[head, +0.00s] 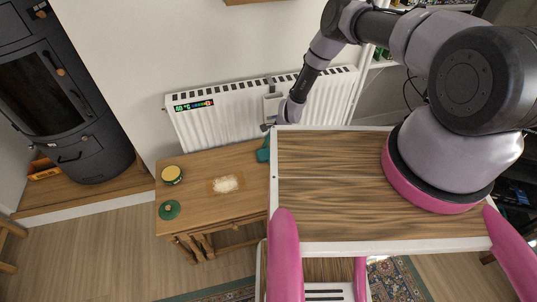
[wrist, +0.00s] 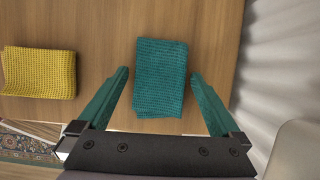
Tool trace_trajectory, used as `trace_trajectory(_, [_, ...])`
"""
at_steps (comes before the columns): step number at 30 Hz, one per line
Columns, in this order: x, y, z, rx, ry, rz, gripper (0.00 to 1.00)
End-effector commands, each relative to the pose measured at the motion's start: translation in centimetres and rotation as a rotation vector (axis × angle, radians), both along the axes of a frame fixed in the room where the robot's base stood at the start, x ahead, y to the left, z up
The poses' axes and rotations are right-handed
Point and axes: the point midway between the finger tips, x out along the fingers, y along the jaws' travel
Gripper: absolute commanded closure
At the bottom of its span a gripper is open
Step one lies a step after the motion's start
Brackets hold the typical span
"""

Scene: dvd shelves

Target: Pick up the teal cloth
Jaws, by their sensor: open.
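The teal cloth (wrist: 160,77) is a folded, waffle-textured rectangle lying flat on the wooden table in the wrist view. My gripper (wrist: 159,75) is open, with its teal fingers on the left and right sides of the cloth's near half and a gap on each side. Nothing is held. I cannot tell how high the fingertips are above the table. In the head view, a small teal patch shows beside my body's edge below the wrist; I cannot tell whether it is cloth or finger.
A folded yellow cloth (wrist: 39,73) lies to the left. A white radiator (head: 225,112) stands close behind the table.

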Motion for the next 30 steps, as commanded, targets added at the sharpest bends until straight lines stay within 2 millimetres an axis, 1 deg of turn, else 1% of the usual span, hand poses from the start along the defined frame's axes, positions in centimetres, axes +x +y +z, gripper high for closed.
trace_trajectory(1, [0.0,0.0,0.0,0.0,0.0,0.0,0.08])
trace_trajectory(2, [0.0,0.0,0.0,0.0,0.0,0.0,0.19])
trace_trajectory(3, [0.0,0.0,0.0,0.0,0.0,0.0,0.34])
trace_trajectory(6, [0.0,0.0,0.0,0.0,0.0,0.0,0.7])
trace_trajectory(15, [0.0,0.0,0.1,0.0,0.0,0.0,0.7])
trace_trajectory(20, [0.1,0.0,1.0,0.001,-0.001,0.001,0.7])
trace_trajectory(23, [0.1,0.1,2.3,0.001,-0.001,0.001,0.7])
trace_trajectory(30, [0.1,0.0,6.4,0.001,-0.001,0.001,0.7])
